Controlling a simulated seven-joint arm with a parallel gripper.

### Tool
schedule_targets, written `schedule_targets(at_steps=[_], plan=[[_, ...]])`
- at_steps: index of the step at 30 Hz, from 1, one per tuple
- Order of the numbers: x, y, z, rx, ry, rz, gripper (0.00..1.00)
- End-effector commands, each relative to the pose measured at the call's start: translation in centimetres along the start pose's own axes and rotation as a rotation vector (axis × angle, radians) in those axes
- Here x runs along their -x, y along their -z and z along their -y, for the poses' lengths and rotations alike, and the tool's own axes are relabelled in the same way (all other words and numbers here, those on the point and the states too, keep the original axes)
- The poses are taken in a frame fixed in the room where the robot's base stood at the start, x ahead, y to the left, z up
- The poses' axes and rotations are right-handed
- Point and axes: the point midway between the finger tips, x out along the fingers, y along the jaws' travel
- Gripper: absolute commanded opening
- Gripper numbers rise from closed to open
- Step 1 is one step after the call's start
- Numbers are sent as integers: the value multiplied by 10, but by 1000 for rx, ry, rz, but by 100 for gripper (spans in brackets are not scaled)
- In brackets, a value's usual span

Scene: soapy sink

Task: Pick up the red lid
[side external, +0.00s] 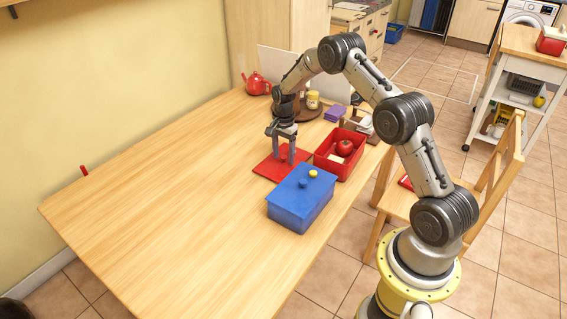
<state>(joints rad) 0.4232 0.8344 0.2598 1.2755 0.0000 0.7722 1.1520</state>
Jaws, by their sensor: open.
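The red lid (268,170) lies flat on the wooden table, next to an open red box (325,168). My gripper (283,161) points down over the lid with its fingers apart. The fingertips are at or close to the lid's surface; I cannot tell whether they touch it. The fingers and the blue box hide part of the lid, and I cannot make out whether a knob stands between the fingers.
A blue box (300,208) with a blue lid and a small yellow item on it stands just in front. The red box holds a tomato (345,148) and a pale item. A red teapot (257,84) and purple block (335,113) are farther back.

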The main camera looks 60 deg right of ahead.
Motion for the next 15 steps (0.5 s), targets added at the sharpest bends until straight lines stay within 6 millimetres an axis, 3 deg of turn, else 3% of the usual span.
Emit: schedule_targets(at_steps=[5,6,15], plan=[[0,0,0,0,1,0,64],[0,0,0,0,1,0,60],[0,0,0,-1,1,0,6]])
